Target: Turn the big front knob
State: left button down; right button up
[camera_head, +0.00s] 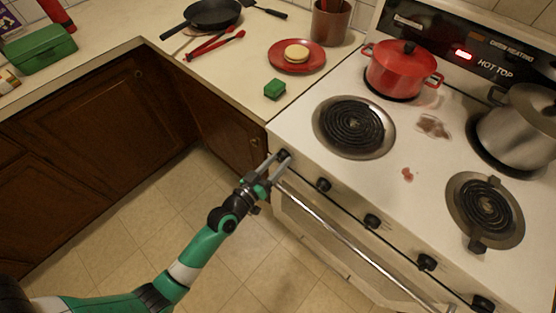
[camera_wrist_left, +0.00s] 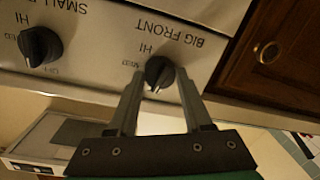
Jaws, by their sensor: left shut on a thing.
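The big front knob (camera_wrist_left: 158,70) is black and sits on the white stove panel (camera_wrist_left: 200,35), under upside-down "BIG FRONT" lettering in the left wrist view. In the head view this knob (camera_head: 283,154) is the leftmost on the stove front, partly hidden by the fingers. My left gripper (camera_head: 273,165) reaches it from the front. In the left wrist view the gripper's fingers (camera_wrist_left: 160,82) are on either side of the knob, shut on it. My right gripper is in neither view.
Another knob (camera_wrist_left: 41,46) lies beside it; more knobs run rightward along the stove front. The oven handle (camera_head: 345,240) runs below them. A red pot (camera_head: 396,72) and a grey pot (camera_head: 520,120) stand on the stove. The large front burner (camera_head: 354,127) is bare.

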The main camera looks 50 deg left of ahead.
pick_arm(q)
jog(key=shift+r+n, duration=0.1)
jog(key=shift+n, duration=1)
jog(key=shift+c, duration=1.6)
grip_release()
jog(key=shift+s, duration=0.1)
jog(key=s+d+b, duration=0.1)
jog(key=s+b, duration=0.1)
jog(key=s, duration=0.9)
jog(key=shift+s+d+r, duration=0.2)
jog(key=shift+d+r, duration=0.1)
